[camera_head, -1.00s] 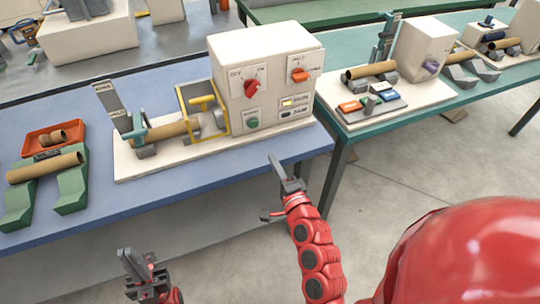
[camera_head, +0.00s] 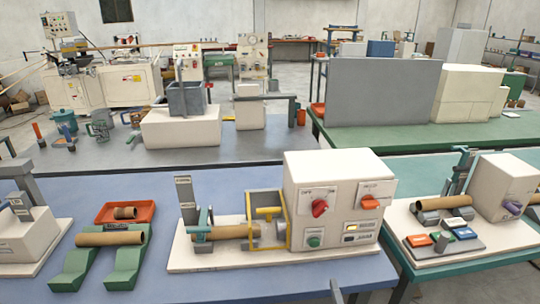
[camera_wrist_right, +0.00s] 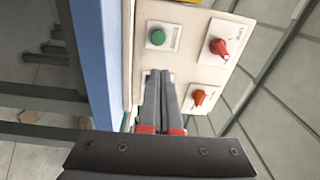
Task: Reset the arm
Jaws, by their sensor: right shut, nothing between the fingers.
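The winder is a white control box (camera_head: 325,165) on a white base plate on the blue bench. Its front has a red knob (camera_head: 320,208), an orange-red knob (camera_head: 370,202) and a green button (camera_head: 314,241). Left of the box, a yellow-framed guard (camera_head: 266,212) and a cardboard tube (camera_head: 226,232) lie along the base. My right gripper (camera_wrist_right: 160,78) is shut and empty. It points at the panel in the right wrist view, below the green button (camera_wrist_right: 157,37) and left of the orange-red knob (camera_wrist_right: 198,97). Only its tip (camera_head: 337,292) shows in the head view. My left gripper is not in view.
Green V-supports (camera_head: 122,274) hold a cardboard tube (camera_head: 112,238) beside an orange tray (camera_head: 147,212) at left. A similar machine (camera_head: 500,183) stands on the teal bench at right. Bare blue bench top (camera_head: 330,283) lies in front of the winder.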

